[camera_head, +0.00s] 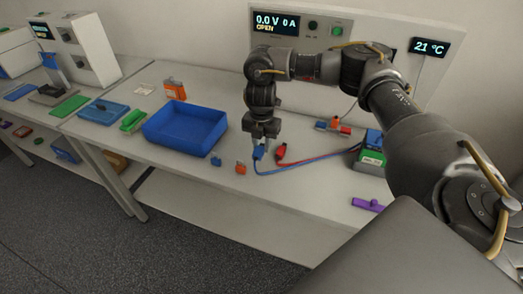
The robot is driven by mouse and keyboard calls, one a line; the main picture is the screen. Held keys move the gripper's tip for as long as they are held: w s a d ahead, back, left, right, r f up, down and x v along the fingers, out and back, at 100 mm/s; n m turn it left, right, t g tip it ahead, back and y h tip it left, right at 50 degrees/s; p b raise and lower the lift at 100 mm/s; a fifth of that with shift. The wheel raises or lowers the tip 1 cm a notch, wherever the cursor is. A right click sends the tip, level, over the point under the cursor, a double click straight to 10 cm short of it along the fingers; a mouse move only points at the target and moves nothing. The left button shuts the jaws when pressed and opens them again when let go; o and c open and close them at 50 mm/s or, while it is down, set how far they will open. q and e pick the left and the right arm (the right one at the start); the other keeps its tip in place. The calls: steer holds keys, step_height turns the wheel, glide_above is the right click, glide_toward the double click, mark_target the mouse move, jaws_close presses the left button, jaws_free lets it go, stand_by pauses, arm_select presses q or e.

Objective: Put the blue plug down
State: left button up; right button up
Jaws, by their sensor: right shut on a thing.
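The blue plug (258,152) is in my right gripper (259,146), which points down just above the white table. The gripper is shut on the plug. A blue lead runs from the plug along the table toward the battery pack (371,150) at the right. A red plug (281,152) lies on the table just right of the gripper, with its red lead running the same way. Whether the blue plug touches the table is too small to tell. My left gripper does not show.
A blue tray (185,128) stands left of the gripper. A small orange piece (241,168) and a small blue piece (216,160) lie near it. A purple piece (367,204) lies near the front edge. The cycler panel (300,32) shows 0.0 V, 0 A, OPEN.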

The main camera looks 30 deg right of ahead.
mark_target(262, 146)
steer(key=shift+w+d+f, duration=0.1)
steer(key=shift+w+f, duration=0.05)
steer(key=shift+f, duration=0.85)
steer(key=shift+w+d+f, duration=0.1)
steer(key=shift+f, duration=0.85)
steer(key=o, duration=1)
steer(key=shift+f, duration=0.15)
steer(key=shift+r, duration=0.3)
step_height(262, 146, up, 12)
steer(key=shift+f, duration=0.1)
